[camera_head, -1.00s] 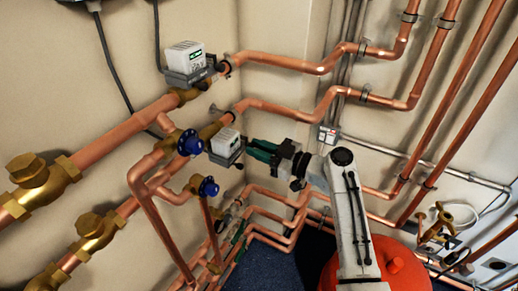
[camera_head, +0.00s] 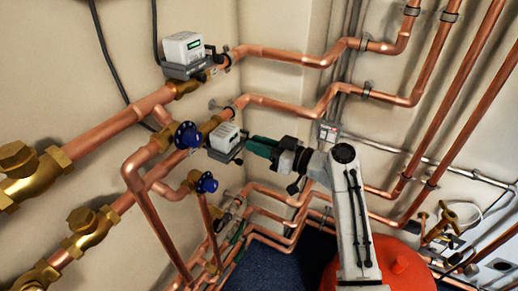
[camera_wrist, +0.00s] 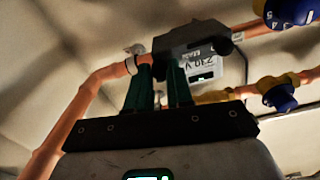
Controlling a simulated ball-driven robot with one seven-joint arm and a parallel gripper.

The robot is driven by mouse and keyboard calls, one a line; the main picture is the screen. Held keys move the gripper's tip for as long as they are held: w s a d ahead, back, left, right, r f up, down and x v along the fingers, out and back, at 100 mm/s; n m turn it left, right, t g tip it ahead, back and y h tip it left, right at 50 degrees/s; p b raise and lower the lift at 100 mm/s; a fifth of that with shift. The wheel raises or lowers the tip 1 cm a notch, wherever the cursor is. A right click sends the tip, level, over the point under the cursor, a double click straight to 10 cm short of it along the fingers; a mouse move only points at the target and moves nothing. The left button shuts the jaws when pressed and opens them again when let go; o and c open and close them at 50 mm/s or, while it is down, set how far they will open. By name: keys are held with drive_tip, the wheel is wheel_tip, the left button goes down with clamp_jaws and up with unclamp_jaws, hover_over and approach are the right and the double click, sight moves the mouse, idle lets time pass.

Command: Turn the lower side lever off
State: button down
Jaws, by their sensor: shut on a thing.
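The lower valve box (camera_head: 224,138), white on a dark grey base, sits on the lower copper pipe in the head view. My gripper (camera_head: 249,144) reaches it from the right, with its green fingers at the box's right side. In the wrist view, the same box (camera_wrist: 200,60) with a "230 V" label lies beyond my gripper (camera_wrist: 159,78). The two green fingers stand a small gap apart, tips against the dark base. They are shut on the lower side lever, which is mostly hidden by the fingers and the base.
A similar upper valve box (camera_head: 185,52) sits on the upper pipe. Blue valve handwheels (camera_head: 187,135) (camera_head: 206,183) are to the left and below. Copper pipes run close around my gripper. The blue floor (camera_head: 275,270) is clear below.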

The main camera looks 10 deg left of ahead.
drive_tip(key=m+p, duration=0.1)
drive_tip(key=m, duration=1.1)
drive_tip(key=shift+d, duration=0.1)
idle(0.4)
drive_tip(key=c, duration=1)
unclamp_jaws()
drive_tip(key=v, duration=1)
drive_tip(key=shift+s+d+b, duration=0.1)
drive_tip(key=shift+d+b, duration=0.25)
drive_tip(key=shift+b, duration=0.05)
